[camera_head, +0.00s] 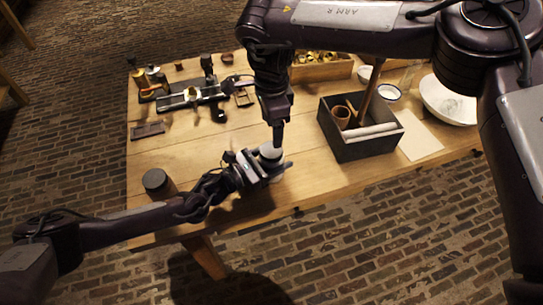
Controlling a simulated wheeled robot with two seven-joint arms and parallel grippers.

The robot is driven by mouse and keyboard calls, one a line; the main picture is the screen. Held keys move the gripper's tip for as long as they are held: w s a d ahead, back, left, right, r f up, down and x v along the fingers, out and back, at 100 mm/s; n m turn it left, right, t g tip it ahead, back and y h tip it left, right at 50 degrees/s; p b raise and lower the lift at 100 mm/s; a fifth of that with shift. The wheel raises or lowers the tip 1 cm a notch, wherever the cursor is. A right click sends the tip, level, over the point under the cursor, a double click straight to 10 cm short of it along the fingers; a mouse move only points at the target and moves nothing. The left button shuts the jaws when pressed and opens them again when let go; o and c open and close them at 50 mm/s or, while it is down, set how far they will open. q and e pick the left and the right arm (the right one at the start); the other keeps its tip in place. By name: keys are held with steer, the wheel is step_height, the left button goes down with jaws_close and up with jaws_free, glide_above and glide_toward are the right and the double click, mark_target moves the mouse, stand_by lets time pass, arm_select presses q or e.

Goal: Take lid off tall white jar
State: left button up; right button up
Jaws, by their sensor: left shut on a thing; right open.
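The tall white jar (271,152) stands near the front of the wooden table, mostly hidden by my two grippers. My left gripper (276,168) comes in from the left, low down, and is shut around the jar. My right gripper (278,139) points down from above, with its tips at the top of the jar, and is open. I cannot tell whether its fingers touch the lid, or whether the lid sits fully on the jar.
A dark box (345,148) with a copper-coloured cup and rods stands to the right. A white bowl (449,98) and paper sheet (418,136) lie beyond it. A dark-lidded jar (157,183) stands at front left. Small instruments (192,97) lie at back left.

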mark_target(272, 149)
steer(key=m, duration=1.4)
steer(key=shift+m, duration=0.3)
steer(key=m, duration=0.8)
steer(key=shift+m, duration=0.3)
steer(key=m, duration=1.2)
steer(key=shift+m, duration=0.4)
steer(key=m, duration=1.2)
steer(key=shift+m, duration=0.3)
steer(key=m, duration=0.4)
steer(key=shift+m, duration=0.4)
steer(key=shift+f, duration=4)
